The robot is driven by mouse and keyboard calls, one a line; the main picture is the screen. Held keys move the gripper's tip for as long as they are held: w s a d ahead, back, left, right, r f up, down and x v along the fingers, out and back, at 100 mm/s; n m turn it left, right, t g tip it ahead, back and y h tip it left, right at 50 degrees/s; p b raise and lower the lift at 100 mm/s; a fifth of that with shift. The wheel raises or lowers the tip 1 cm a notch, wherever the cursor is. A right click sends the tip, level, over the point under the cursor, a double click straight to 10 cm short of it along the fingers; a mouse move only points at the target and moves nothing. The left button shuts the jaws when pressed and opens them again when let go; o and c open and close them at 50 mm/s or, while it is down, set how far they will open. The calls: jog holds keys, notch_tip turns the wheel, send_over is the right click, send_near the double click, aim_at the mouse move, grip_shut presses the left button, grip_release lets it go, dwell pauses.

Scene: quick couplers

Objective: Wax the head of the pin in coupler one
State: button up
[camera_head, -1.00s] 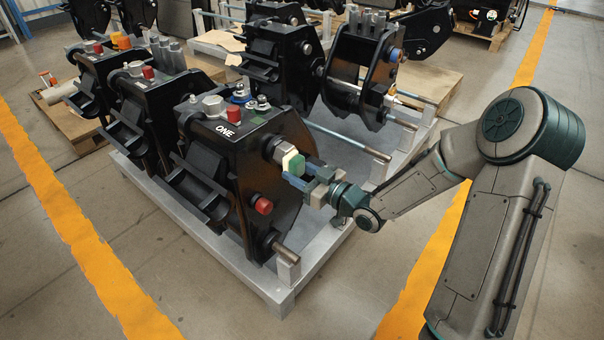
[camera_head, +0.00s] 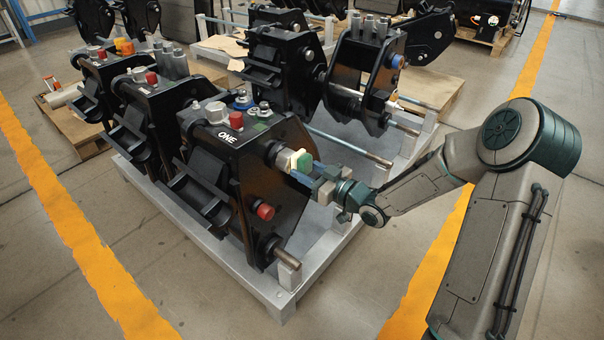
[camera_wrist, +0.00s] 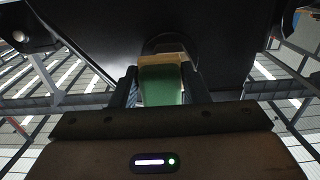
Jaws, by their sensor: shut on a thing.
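Coupler one (camera_head: 285,195) is the black coupler marked ONE, at the front of the metal rack. The pin (camera_head: 274,153) sticks out high on its right side plate. My gripper (camera_head: 304,170) is shut on a green block with a cream face (camera_head: 305,161). The cream face is turned toward the pin's head and lies against or just short of it. In the wrist view, the green block (camera_wrist: 160,86) sits between the fingers, its cream edge in front of a dark round part (camera_wrist: 165,42). The block hides most of the pin's head, so contact cannot be told.
A red cap (camera_head: 265,211) and a lower pin end (camera_head: 286,258) stick out below on the same plate. More black couplers stand behind on the rack (camera_head: 283,306) and on pallets. A long rod (camera_head: 350,146) lies behind my gripper.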

aim_at(287, 171)
jog(key=shift+w+d, duration=0.25)
jog(key=shift+a, duration=0.1)
jog(key=shift+s+a+b, duration=0.3)
jog(key=shift+s+a, duration=1.05)
jog(key=shift+s, duration=0.2)
jog(key=p+v, duration=0.1)
jog(key=v, duration=0.5)
jog(key=shift+d, duration=0.2)
